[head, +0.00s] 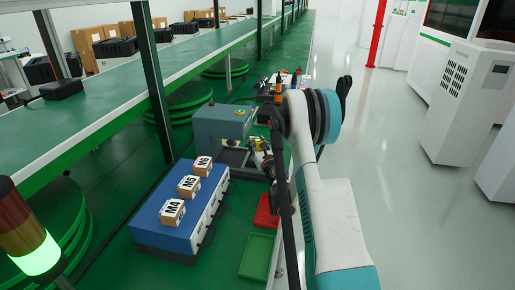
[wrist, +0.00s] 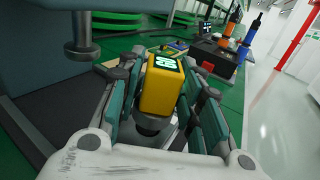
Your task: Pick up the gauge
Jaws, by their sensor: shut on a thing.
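The gauge (wrist: 161,88) is a yellow block with a lit display on its face and a dark round part below. It stands between the two finger pads of my gripper (wrist: 165,95) in the wrist view, and my gripper is shut on it. In the head view my gripper (head: 264,163) is at the end of my arm, beside the grey machine, with a small bit of yellow showing at it. My arm hides much of that spot. Whether the gauge touches the surface below is hard to tell.
The grey machine (head: 222,124) is close on the left. A blue case (head: 160,227) carries boxes marked M4, M5 and M6. Red (head: 265,213) and green (head: 256,257) trays lie in front. Bottles (wrist: 249,32) stand behind. A conveyor (head: 130,88) runs along the left.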

